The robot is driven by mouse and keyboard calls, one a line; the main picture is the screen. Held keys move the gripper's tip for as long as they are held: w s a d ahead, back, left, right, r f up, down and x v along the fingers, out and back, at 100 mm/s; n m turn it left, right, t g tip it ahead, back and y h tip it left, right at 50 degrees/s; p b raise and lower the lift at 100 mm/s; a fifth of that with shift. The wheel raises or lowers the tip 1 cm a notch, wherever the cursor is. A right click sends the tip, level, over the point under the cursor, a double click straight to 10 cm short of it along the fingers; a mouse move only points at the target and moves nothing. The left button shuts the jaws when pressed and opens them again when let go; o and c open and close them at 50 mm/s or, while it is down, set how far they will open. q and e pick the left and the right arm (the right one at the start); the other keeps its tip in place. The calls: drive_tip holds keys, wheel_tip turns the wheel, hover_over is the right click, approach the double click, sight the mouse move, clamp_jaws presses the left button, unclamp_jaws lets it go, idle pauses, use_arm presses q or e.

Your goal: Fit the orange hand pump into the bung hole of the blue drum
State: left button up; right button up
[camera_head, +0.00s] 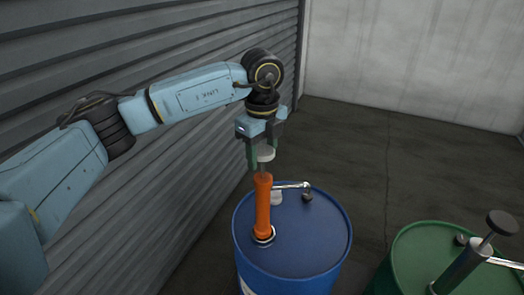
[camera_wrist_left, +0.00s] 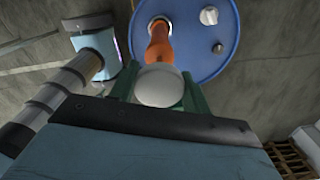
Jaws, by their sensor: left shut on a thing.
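The orange hand pump (camera_head: 263,205) stands nearly upright at the near left part of the blue drum's top (camera_head: 315,230). Its lower end meets a pale ring (camera_head: 263,236) there; how deep it sits is hidden. A chrome spout (camera_head: 291,186) reaches right from its upper part. My left gripper (camera_head: 264,153) is above the drum, pointing down, its green-lined fingers shut on the pump's pale top knob. In the left wrist view the knob (camera_wrist_left: 159,86) lies between the fingers, with the orange body (camera_wrist_left: 160,50) beyond it over the drum (camera_wrist_left: 195,60). My right gripper is not in view.
A white cap (camera_head: 276,198) and a dark cap (camera_head: 307,197) are on the blue drum's top. A green drum (camera_head: 415,250) with a grey pump (camera_head: 462,265) stands at the right. A corrugated wall (camera_head: 180,50) runs close along the left. The floor behind is clear.

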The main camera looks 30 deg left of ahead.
use_arm(q)
drive_tip(key=shift+f+b, duration=0.35)
drive_tip(key=shift+f, duration=0.6)
drive_tip(key=o, duration=0.9)
drive_tip(key=shift+c, duration=0.2)
drive_tip(key=shift+o, duration=0.5)
